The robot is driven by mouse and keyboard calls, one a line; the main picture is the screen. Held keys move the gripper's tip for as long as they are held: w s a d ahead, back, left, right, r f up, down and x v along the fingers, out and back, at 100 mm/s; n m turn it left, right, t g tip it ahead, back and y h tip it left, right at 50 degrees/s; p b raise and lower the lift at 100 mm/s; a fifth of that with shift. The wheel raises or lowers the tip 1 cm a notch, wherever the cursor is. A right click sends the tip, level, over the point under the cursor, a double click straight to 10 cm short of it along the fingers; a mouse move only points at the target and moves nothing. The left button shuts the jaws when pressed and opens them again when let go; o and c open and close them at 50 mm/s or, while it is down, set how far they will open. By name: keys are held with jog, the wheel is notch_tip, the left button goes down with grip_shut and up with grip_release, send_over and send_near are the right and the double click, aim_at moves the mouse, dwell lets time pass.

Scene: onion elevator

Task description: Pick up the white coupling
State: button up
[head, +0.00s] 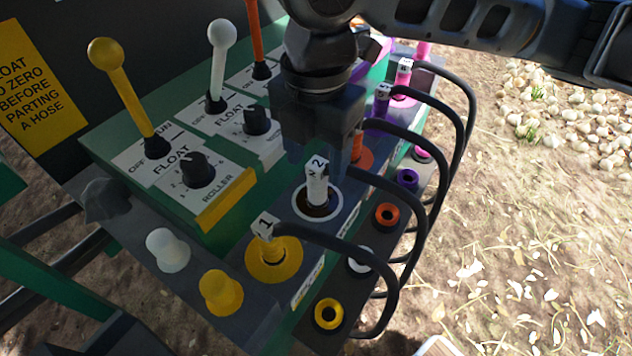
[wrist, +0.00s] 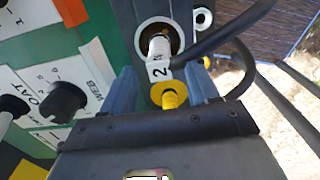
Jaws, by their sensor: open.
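The white coupling (head: 317,188), marked 2, stands upright in a white-ringed socket (head: 317,209) on the panel, with a black hose curving off to the right. In the wrist view the white coupling (wrist: 159,52) shows ahead, near the fingertips. My gripper (head: 318,155) is open, pointing down just above the coupling; its fingertips appear on either side of its top. Whether they touch it I cannot tell. In the wrist view my gripper (wrist: 163,82) shows a finger on each side, with a yellow piece (wrist: 170,97) visible between them.
The yellow coupling (head: 266,235), marked 1, stands in front. Orange (head: 357,148) and purple (head: 382,100) couplings stand behind, with black hoses arching on the right. A white lever (head: 219,62), yellow lever (head: 122,92) and black knobs (head: 197,170) are left. Open ground lies right.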

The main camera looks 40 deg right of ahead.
aim_at(317, 179)
notch_tip(317, 179, down, 5)
jog(key=shift+d+f, duration=0.1)
dwell(0.3)
grip_shut()
dwell(0.4)
